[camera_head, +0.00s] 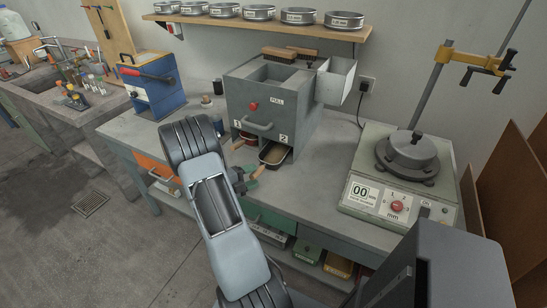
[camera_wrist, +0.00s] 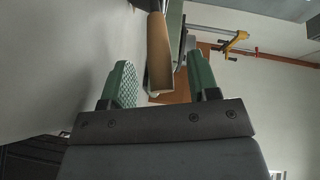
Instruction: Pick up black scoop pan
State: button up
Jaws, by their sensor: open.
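A dark-rimmed pan (camera_head: 273,161) with a tan inside sits in the lower opening marked 2 of the grey-green box (camera_head: 251,93) on the bench. It looks like the black scoop pan, but it is small here and partly hidden in the opening. My gripper (camera_head: 252,178) is open just in front of and below this opening, close to the bench's front edge. In the wrist view my green fingers (camera_wrist: 161,82) stand wide apart with nothing clamped. A long tan shape (camera_wrist: 159,45) shows beyond and between them; I cannot tell whether it is the pan.
A machine with a round black lidded top (camera_head: 408,155) stands to the right. A blue device (camera_head: 152,88) stands to the left. A brush (camera_head: 290,53) lies on the box, and a shelf (camera_head: 255,24) with several metal sieves hangs above. Bare bench (camera_head: 325,160) lies between box and machine.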

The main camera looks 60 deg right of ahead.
jog(key=shift+x, duration=1)
jog(key=shift+c, duration=0.4)
grip_shut()
